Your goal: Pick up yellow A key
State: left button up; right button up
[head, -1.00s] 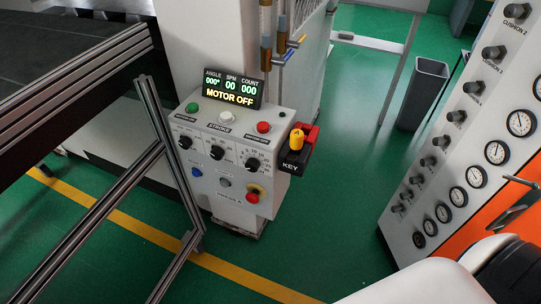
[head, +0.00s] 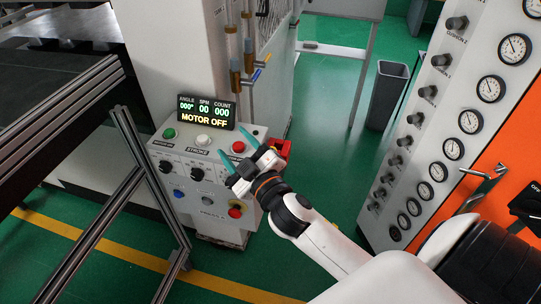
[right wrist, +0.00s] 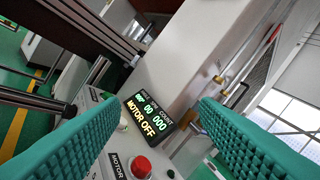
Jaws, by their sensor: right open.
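The red part of the key holder (head: 283,147) shows at the right side of the grey control box (head: 208,182) in the head view. The yellow A key is not visible now; my right gripper and wrist cover that area. My right gripper (head: 237,149) is open, with teal finger pads apart and nothing seen between them. It is in front of the box's upper right part, to the left of the red holder in the picture. In the right wrist view, the MOTOR OFF display (right wrist: 148,117) and a red button (right wrist: 140,166) show between the pads. My left gripper is not in view.
A metal frame (head: 150,180) stands left of the control box. A slanted panel with gauges and knobs (head: 440,150) is at the right. A grey bin (head: 387,95) stands behind on the green floor. Valves with coloured handles (head: 250,70) hang above the box.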

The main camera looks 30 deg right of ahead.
jog(key=a+r+n+t+y, duration=0.1)
jog(key=a+r+n+y, duration=0.6)
jog(key=r+n+y, duration=0.35)
jog(key=s+a+f+n+g+y, duration=0.25)
jog(key=a+n+g+y, duration=0.45)
jog(key=n+g, duration=0.8)
jog(key=w+d+f+n+g+h, duration=0.25)
jog(key=d+f+n+h, duration=0.25)
jog(key=d+f+h, duration=0.35)
jog(key=w+d+m+h, duration=0.1)
jog(key=d+m+h, duration=0.2)
jog(key=d+h, duration=1)
jog(key=d+f+y, duration=0.1)
jog(key=d+f+y+p, duration=0.1)
jog(key=f, duration=0.1)
jog(key=w+d+f+g+y, duration=0.1)
jog(key=d+f, duration=0.1)
jog(key=shift+w+f+p, duration=0.1)
jog(key=shift+f+p, duration=0.05)
jog(key=shift+p, duration=0.15)
jog(key=f+p, duration=0.1)
jog(key=f, duration=0.2)
jog(key=w+f+p, duration=0.1)
jog(key=f, duration=0.1)
jog(key=shift+a+f+p, duration=0.15)
jog(key=shift+a+p, duration=0.15)
jog(key=shift+w+f, duration=0.1)
jog(key=shift+f, duration=0.1)
jog(key=c, duration=1.1)
